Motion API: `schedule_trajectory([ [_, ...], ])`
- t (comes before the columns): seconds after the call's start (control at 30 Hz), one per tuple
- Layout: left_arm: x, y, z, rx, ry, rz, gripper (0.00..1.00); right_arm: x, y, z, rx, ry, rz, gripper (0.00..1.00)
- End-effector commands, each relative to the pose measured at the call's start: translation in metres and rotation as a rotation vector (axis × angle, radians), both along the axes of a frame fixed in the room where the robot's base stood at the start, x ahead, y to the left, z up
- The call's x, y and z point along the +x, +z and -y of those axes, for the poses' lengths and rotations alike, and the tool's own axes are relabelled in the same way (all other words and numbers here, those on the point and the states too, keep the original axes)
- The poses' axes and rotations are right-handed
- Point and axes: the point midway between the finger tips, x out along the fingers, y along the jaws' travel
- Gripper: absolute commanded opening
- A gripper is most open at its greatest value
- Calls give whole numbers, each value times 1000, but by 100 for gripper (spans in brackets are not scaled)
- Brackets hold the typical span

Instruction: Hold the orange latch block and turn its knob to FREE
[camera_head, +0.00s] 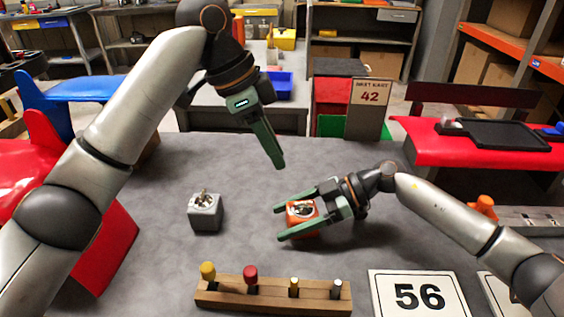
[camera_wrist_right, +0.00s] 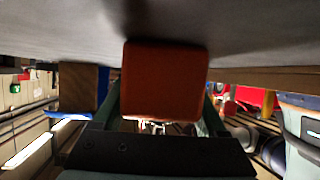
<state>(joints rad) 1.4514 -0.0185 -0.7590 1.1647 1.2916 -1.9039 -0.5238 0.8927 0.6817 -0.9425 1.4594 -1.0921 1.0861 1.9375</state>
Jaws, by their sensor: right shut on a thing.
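The orange latch block (camera_head: 308,228) sits on the grey table between the fingers of my right gripper (camera_head: 284,222), which is shut on it. In the right wrist view the orange block (camera_wrist_right: 165,82) fills the middle, between the green fingers. A metal knob (camera_head: 302,210) shows on top of the block; its setting is too small to read. My left gripper (camera_head: 277,160) is above the table, behind and left of the orange block, fingers pointing down and apart from it. Its fingers overlap in this view, so I cannot tell its opening.
A grey block (camera_head: 205,217) with a metal knob stands left of the orange one. A wooden rack (camera_head: 272,297) with several pegs lies at the front. A card reading 56 (camera_head: 418,294) lies front right. The table (camera_head: 160,180) around the blocks is mostly clear.

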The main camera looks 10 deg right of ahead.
Motion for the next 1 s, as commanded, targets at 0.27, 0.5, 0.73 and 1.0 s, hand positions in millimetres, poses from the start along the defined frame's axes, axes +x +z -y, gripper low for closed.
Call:
schedule_trajectory([
  [0.27,0,2,-1,0,0,-1,25,0,0,0,-1,0,0,7],
  [0.5,0,1,-1,0,0,-1,25,0,0,0,-1,0,0,88],
  [0.73,0,1,-1,0,0,-1,25,0,0,0,0,0,0,100],
  [1.0,0,1,-1,0,0,-1,25,1,5,12,-2,-2,0,100],
])
